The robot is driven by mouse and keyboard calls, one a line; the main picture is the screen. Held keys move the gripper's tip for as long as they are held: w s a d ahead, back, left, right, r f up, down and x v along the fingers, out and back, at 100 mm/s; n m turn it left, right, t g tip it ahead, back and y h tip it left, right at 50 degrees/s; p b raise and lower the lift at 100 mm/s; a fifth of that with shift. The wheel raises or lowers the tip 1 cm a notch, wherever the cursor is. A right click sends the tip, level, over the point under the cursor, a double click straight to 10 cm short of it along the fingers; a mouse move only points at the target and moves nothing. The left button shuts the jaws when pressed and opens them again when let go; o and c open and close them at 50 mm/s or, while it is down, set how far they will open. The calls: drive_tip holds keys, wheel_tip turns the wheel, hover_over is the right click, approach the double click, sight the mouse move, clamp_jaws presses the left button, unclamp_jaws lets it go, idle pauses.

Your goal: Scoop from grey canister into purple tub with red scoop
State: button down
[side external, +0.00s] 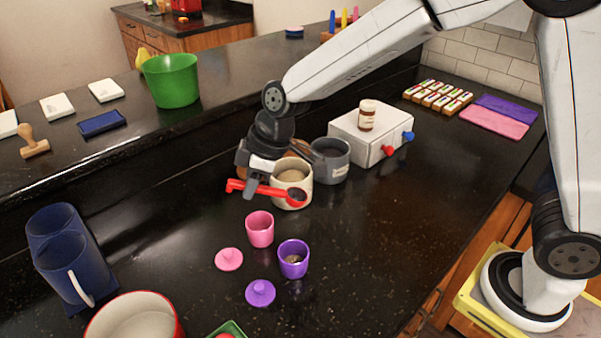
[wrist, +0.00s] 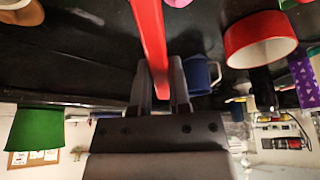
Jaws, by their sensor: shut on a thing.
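My gripper (side external: 254,187) is shut on the handle of the red scoop (side external: 268,190). The scoop's bowl is in front of the cream canister's side; I cannot tell what it holds. In the wrist view the red scoop (wrist: 149,40) rises from between the fingers of my gripper (wrist: 161,85). The grey canister (side external: 333,174) stands open behind and right of the cream canister, apart from the scoop; its contents are dark and unclear. The purple tub (side external: 294,270) stands open nearer the camera, below the scoop in the picture, with some grainy stuff at its bottom.
The cream canister (side external: 300,203) holds pale stuff. A pink tub (side external: 260,232), pink lid (side external: 229,260) and purple lid (side external: 260,293) lie around the purple tub. A white box (side external: 368,145) with a jar (side external: 367,116) stands behind. The counter right of the tubs is clear.

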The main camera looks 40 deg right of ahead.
drive_tip(key=s+a, duration=0.4)
drive_tip(key=shift+a+f+g+h, duration=0.25)
drive_tip(key=shift+a+g+h, duration=0.05)
drive_tip(key=shift+a, duration=0.05)
drive_tip(key=shift+f, duration=0.2)
drive_tip(key=shift+a+f+n+g+y, duration=0.1)
drive_tip(key=shift+f+n+g+y, duration=0.15)
drive_tip(key=shift+f+g+y, duration=1.15)
drive_tip(key=shift+f+n+g+y, duration=0.3)
drive_tip(key=shift+g+y, duration=0.7)
drive_tip(key=shift+g, duration=1.15)
drive_tip(key=shift+a+f+n+g+y, duration=0.15)
drive_tip(key=shift+f+g+y, duration=0.9)
drive_tip(key=shift+g, duration=0.7)
drive_tip(key=shift+d+r, duration=0.1)
drive_tip(key=shift+r, duration=0.05)
drive_tip(key=shift+r, duration=0.15)
drive_tip(key=shift+r, duration=1.9)
